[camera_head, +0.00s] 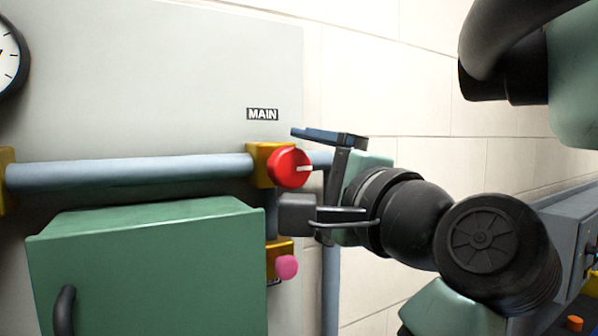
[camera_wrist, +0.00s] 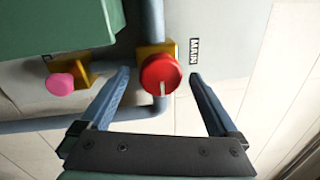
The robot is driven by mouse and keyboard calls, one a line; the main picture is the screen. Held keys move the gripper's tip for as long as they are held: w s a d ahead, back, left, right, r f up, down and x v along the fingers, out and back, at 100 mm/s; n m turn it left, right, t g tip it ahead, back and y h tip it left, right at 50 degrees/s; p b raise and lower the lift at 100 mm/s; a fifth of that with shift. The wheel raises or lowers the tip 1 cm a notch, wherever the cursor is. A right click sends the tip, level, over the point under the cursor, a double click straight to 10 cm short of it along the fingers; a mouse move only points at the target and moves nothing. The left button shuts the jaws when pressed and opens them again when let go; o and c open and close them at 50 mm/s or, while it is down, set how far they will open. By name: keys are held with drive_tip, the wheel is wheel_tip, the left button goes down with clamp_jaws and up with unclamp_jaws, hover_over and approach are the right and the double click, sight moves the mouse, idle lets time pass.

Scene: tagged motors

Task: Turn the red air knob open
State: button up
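The red air knob (camera_head: 289,168) sits on a yellow valve block (camera_head: 262,163) on the blue-grey pipe, below the MAIN label (camera_head: 262,114). A white mark on the knob points right in the head view. My gripper (camera_head: 300,168) is at the knob's right with its fingers apart. In the wrist view the knob (camera_wrist: 160,75) lies between and beyond the two fingertips of my gripper (camera_wrist: 158,72), with gaps on both sides. I see no contact with the fingers. The white mark points down in the wrist view (camera_wrist: 162,88).
A pink knob (camera_head: 287,267) on a yellow block sits below the red one and also shows in the wrist view (camera_wrist: 60,84). A green cabinet (camera_head: 150,270) with a dark handle stands at lower left. A gauge (camera_head: 10,55) is at upper left.

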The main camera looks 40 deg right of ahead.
drive_tip(key=p+v, duration=0.2)
drive_tip(key=v, duration=1.1)
idle(0.6)
